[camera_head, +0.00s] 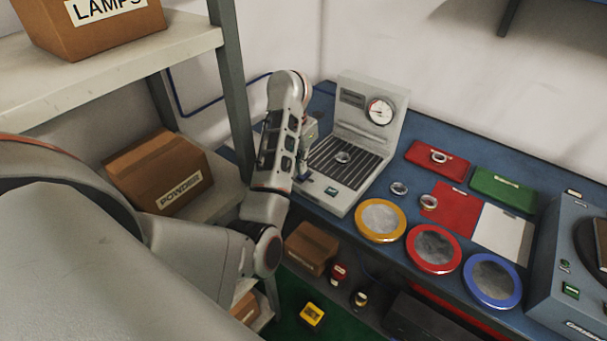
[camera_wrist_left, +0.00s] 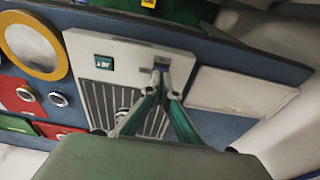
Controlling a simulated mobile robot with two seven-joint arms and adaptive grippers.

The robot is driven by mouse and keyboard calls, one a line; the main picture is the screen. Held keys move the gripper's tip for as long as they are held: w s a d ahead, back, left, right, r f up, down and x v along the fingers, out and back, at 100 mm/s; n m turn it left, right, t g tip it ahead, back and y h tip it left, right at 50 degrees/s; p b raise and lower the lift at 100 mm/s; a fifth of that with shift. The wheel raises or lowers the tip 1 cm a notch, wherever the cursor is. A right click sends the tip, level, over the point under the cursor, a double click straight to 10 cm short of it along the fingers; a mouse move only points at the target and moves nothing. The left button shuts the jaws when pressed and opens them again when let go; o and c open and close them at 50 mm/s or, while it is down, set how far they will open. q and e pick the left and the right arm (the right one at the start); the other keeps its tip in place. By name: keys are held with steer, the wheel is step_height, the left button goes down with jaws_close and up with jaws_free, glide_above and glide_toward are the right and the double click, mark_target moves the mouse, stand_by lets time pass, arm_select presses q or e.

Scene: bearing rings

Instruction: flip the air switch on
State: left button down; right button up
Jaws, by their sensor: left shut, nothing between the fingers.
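The grey test station with a dial gauge (camera_head: 355,130) stands on the blue bench. In the head view my left arm partly hides this corner of the station. My right gripper is not in view.
A metal ring (camera_head: 343,157) lies on the station's grooved plate. Yellow (camera_head: 380,221), red (camera_head: 433,249) and blue (camera_head: 491,281) rimmed dishes line the bench front. Shelving with boxes (camera_head: 160,172) stands close on the left. A pale tray (camera_wrist_left: 240,92) lies beside the station.

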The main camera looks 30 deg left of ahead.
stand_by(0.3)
arm_select(q)
steer(key=shift+f+b, duration=0.5)
